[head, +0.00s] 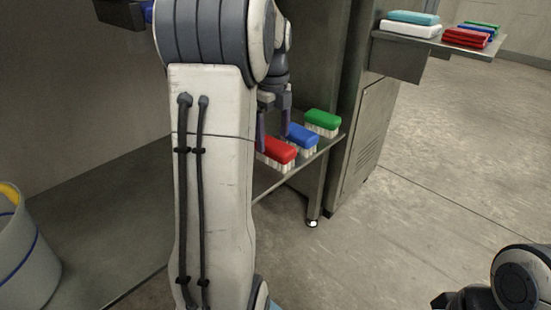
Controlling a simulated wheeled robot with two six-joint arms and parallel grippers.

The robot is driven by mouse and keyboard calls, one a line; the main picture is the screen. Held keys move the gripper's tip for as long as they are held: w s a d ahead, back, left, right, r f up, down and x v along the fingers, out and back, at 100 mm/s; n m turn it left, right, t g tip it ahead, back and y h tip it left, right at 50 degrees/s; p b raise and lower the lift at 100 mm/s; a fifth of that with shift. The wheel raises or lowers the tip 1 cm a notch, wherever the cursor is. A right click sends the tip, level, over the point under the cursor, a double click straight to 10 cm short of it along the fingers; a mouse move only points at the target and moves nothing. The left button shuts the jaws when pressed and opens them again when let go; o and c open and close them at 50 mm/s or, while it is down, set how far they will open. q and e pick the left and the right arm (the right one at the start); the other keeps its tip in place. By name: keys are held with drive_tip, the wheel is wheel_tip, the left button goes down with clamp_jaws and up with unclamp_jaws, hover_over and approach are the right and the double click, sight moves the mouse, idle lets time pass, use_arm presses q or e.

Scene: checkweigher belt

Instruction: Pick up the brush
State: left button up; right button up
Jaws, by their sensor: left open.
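Three brushes with white bristles stand in a row on a grey metal shelf: a red brush (277,151), a blue brush (303,138) and a green brush (322,120). My left gripper (273,138) points down at the red and blue brushes, its two dark fingers apart. It holds nothing that I can see. One finger overlaps the left end of the red brush, the other the left end of the blue one; I cannot tell if they touch. My left arm hides part of the shelf. My right gripper does not show.
A grey cabinet (365,140) stands right of the brushes. A raised ledge (402,60) at the upper right bears several coloured items, among them a teal one (413,17). A grey bucket (22,255) stands at the lower left.

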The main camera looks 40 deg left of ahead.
sight(276, 144)
use_arm(q)
drive_tip(key=f+b, duration=0.2)
drive_tip(key=f, duration=0.1)
drive_tip(key=f+b, duration=0.2)
drive_tip(key=shift+w+d, duration=0.15)
drive_tip(key=shift+w, duration=0.15)
drive_tip(key=shift+r, duration=0.1)
drive_tip(key=c, duration=1.5)
